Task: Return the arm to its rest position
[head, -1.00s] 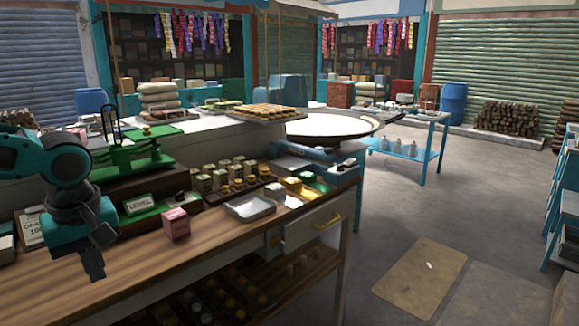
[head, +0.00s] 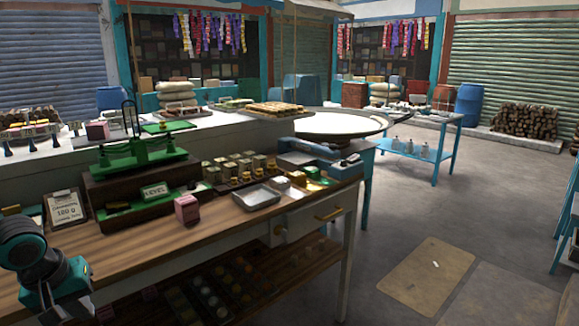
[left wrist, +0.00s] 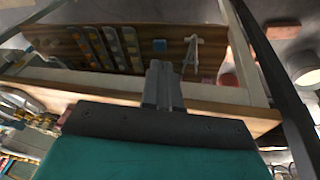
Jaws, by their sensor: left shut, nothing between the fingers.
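My left arm shows in the lower left corner of the head view, in front of the wooden counter (head: 150,245). My left gripper (head: 72,308) is low there, near the counter's front edge. In the left wrist view its two grey fingers (left wrist: 162,85) are together with nothing between them. My right gripper is in neither view.
Another pink box (head: 187,209), a metal tray (head: 256,197) and several small boxes stand nearby. A drawer (head: 315,222) is under the counter. The floor at right is mostly clear.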

